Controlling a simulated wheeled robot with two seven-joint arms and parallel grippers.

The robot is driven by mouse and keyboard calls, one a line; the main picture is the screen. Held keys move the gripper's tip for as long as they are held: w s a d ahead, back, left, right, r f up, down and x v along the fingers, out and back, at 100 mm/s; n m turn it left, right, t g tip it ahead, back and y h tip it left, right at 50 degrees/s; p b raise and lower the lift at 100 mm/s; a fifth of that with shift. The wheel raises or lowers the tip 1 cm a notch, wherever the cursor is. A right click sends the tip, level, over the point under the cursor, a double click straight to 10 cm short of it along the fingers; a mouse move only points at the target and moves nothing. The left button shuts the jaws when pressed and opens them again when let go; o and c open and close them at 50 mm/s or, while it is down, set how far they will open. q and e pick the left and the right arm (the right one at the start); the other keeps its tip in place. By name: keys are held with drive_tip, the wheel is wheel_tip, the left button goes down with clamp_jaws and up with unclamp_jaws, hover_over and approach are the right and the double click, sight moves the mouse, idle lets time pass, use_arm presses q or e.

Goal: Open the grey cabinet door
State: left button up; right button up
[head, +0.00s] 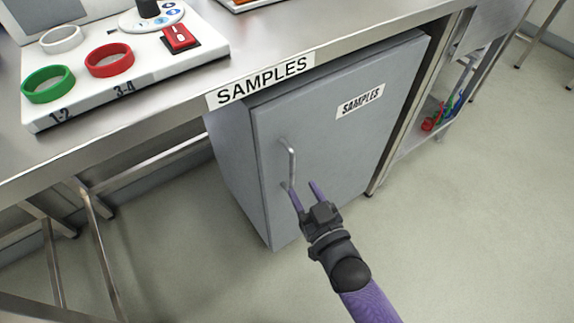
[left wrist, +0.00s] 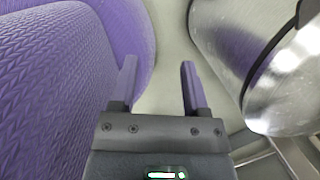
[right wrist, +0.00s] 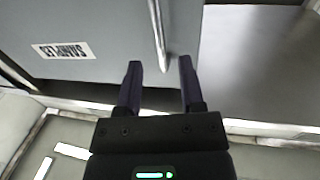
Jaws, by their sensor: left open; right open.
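The grey cabinet door (head: 340,140) is shut under the steel bench and bears a SAMPLES label. Its vertical bar handle (head: 290,163) is near the door's left edge. My right gripper (head: 305,190) is open in front of the door, at the lower end of the handle. In the right wrist view the handle (right wrist: 158,35) runs down to just ahead of and between the open fingertips (right wrist: 160,65); nothing is gripped. My left gripper (left wrist: 157,68) is open and empty in the left wrist view, and is outside the head view.
The steel bench (head: 130,100) overhangs the cabinet and carries a white panel (head: 140,75) with green and red rings. Bench legs (head: 95,215) stand at the left. An open shelf (head: 425,140) with coloured items is at the right. The floor (head: 460,240) before the door is clear.

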sight(293, 172)
drive_tip(key=x, duration=0.1)
drive_tip(key=b+x, duration=0.1)
drive_tip(key=x, duration=0.1)
drive_tip(key=b+x, duration=0.1)
drive_tip(key=x, duration=0.1)
drive_tip(key=shift+w+f, duration=0.2)
drive_tip(key=shift+f, duration=0.1)
drive_tip(key=shift+w+a+r+b, duration=0.15)
drive_tip(key=shift+w+a+b, duration=0.2)
drive_tip(key=shift+w, duration=0.15)
clamp_jaws()
use_arm(q)
drive_tip(key=f, duration=0.2)
drive_tip(key=s+f, duration=0.1)
drive_tip(key=shift+d, duration=0.3)
drive_tip(key=shift+s+a, duration=0.1)
drive_tip(key=shift+s, duration=0.25)
drive_tip(key=shift+w, duration=0.25)
drive_tip(key=shift+w+f, duration=0.1)
drive_tip(key=shift+w, duration=0.15)
